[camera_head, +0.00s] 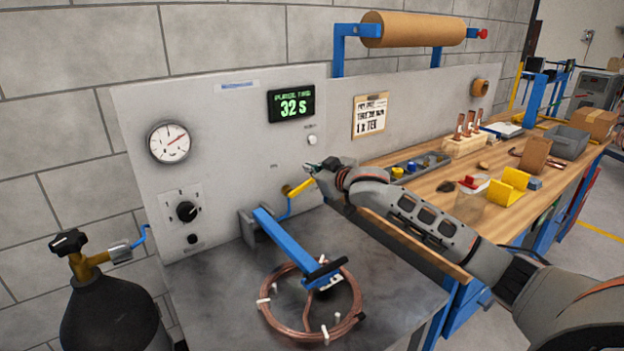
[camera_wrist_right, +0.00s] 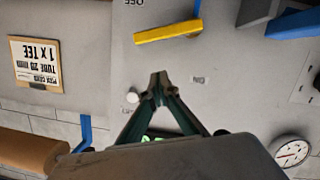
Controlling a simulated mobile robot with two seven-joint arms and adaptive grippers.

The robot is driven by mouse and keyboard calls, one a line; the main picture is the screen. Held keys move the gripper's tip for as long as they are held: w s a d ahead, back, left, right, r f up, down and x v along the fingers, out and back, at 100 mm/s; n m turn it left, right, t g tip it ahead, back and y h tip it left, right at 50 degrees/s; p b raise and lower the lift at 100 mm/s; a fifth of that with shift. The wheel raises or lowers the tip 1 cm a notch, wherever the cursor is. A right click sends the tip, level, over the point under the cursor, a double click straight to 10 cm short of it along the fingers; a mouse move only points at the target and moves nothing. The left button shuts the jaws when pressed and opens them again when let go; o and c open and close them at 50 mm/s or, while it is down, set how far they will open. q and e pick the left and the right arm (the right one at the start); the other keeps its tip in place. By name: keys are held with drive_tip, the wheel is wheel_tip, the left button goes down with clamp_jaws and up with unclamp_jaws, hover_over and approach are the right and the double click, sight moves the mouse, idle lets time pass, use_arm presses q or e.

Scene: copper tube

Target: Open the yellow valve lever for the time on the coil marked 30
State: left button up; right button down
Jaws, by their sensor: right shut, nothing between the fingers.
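The yellow valve lever (camera_head: 299,188) sticks out from the grey panel, pointing right, with a blue hose below it. It also shows in the right wrist view (camera_wrist_right: 167,32). My right gripper (camera_head: 311,168) is shut and empty just above the lever's right end in the head view. In the right wrist view its fingertips (camera_wrist_right: 158,80) are together, with a visible gap to the lever. The copper coil (camera_head: 345,325) lies on the metal top below a blue clamp arm; I cannot read a mark on it. The timer display (camera_head: 291,104) reads 32 S. My left gripper is not in view.
A pressure gauge (camera_head: 170,143) and a black knob (camera_head: 187,211) sit on the panel's left. A dark gas bottle (camera_head: 110,315) stands at lower left. A paper note (camera_head: 370,115) hangs right of the display. Bins and parts crowd the wooden bench (camera_head: 432,183).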

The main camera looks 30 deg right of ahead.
sight(304, 186)
drive_tip(key=f, duration=0.1)
drive_tip(key=w+d+f, duration=0.1)
drive_tip(key=f, duration=0.1)
drive_tip(key=w+f, duration=0.1)
drive_tip(key=shift+d+f+b, duration=0.15)
drive_tip(key=shift+b, duration=0.15)
drive_tip(key=shift+w, duration=0.1)
